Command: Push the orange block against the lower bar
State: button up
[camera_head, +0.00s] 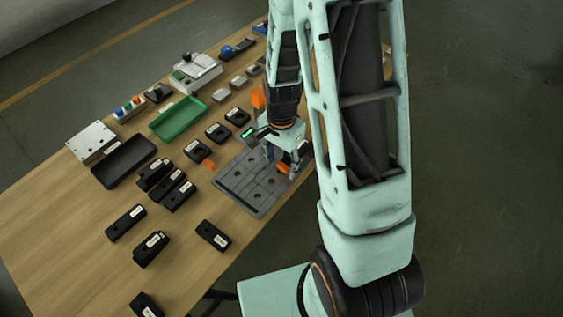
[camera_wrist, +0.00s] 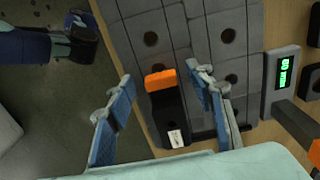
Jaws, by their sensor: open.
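An orange block (camera_wrist: 160,80) shows between the fingers of my gripper (camera_wrist: 160,83) in the wrist view, with dark gaps to both sides. It adjoins the end of a black piece with a white label (camera_wrist: 168,112). In the head view the orange block (camera_head: 283,168) is partly hidden by my gripper (camera_head: 287,170), which is low over the right part of a grey plate with holes (camera_head: 236,186). My gripper is open. The plate also shows in the wrist view (camera_wrist: 180,30). I cannot tell which edge or strip of it is the lower bar.
A small device with a green display (camera_wrist: 284,75) stands beside the plate. Other orange pieces (camera_head: 209,164) (camera_head: 258,98) and several black labelled blocks (camera_head: 212,235) stand on the wooden table. A green tray (camera_head: 178,118) and a black tray (camera_head: 124,161) lie farther left. The table's front left is mostly clear.

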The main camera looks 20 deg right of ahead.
aim_at(282, 166)
jog(key=shift+r, duration=0.1)
notch_tip(282, 166, up, 12)
dwell(0.5)
dwell(0.5)
